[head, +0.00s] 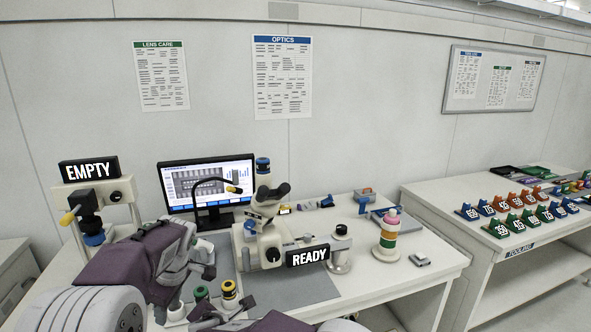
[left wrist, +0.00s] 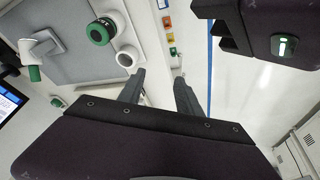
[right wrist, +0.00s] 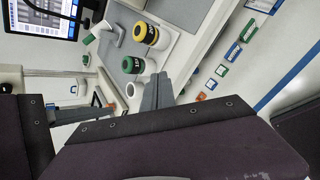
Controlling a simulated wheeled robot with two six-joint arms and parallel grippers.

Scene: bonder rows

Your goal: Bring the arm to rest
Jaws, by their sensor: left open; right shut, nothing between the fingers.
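My left arm (head: 135,262) comes in from the left of the head view, over the front left of the bench. My left gripper (left wrist: 158,90) is open in the left wrist view, with clear space between its two dark fingers. Nothing is between them. My right gripper (right wrist: 158,88) is shut in the right wrist view, its fingers together and empty. In the head view a dark purple hand shows at the bottom edge, partly cut off. Neither gripper holds anything.
A yellow-topped pot (head: 229,287) and a green-topped pot (head: 201,294) stand close by on the bench. A microscope (head: 262,235), READY sign (head: 307,256), monitor (head: 209,186) and stacked rings (head: 388,236) stand behind. A side table (head: 425,203) at right holds several coloured blocks.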

